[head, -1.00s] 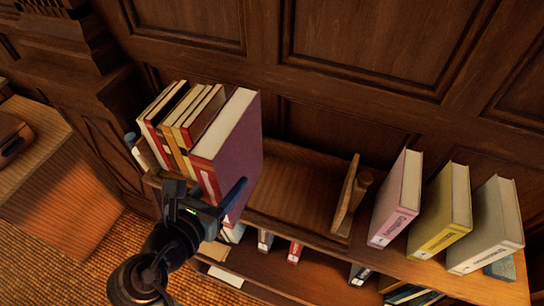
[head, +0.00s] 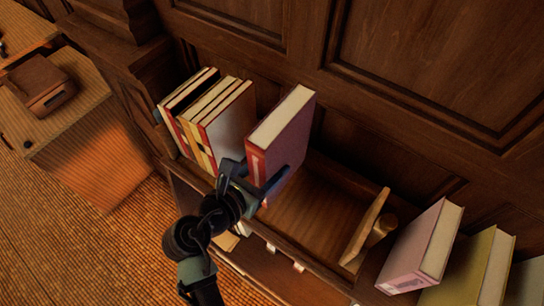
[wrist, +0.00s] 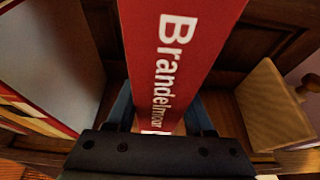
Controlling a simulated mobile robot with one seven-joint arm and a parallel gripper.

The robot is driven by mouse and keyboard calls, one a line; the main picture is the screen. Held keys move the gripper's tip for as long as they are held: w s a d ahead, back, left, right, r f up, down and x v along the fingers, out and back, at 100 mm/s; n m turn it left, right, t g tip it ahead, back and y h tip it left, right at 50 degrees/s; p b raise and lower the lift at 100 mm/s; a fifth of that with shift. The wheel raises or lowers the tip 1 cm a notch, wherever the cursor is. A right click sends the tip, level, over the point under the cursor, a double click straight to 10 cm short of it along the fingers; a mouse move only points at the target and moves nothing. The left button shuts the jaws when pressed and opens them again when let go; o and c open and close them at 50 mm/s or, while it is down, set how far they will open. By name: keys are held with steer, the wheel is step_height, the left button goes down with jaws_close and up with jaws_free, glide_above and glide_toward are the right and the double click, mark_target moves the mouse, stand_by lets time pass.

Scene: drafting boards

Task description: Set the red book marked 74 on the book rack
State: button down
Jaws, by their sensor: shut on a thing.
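My gripper (head: 266,184) is shut on a book with a red spine and dark purple-red cover (head: 287,137). The book is upright, its spine facing my gripper. In the wrist view the red spine (wrist: 176,60) reads "Brandelmoor" in white; a number 74 is not readable. My gripper's fingers (wrist: 162,112) sit on both sides of the spine. The wooden book rack (head: 310,208) has a row of books at its left and an end board (head: 364,228) at its right. The held book is over the rack's left-middle part; whether its bottom touches is hidden.
Several books (head: 208,118) stand left of the held book, with a gap between. The rack floor to its right is bare. Pink (head: 420,250) and yellow (head: 468,272) books stand beyond the end board. A panelled wall (head: 420,75) rises close behind.

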steer(key=shift+w+f, duration=0.15)
steer(key=shift+f, duration=1.9)
steer(key=shift+f, duration=0.1)
steer(key=shift+c, duration=1.4)
jaws_free()
steer(key=shift+f, duration=0.2)
steer(key=shift+s+r, duration=0.2)
steer(key=shift+s, duration=0.05)
steer(key=b+v, duration=0.1)
steer(key=v, duration=1)
steer(key=shift+s+a, duration=0.25)
steer(key=shift+s, duration=0.05)
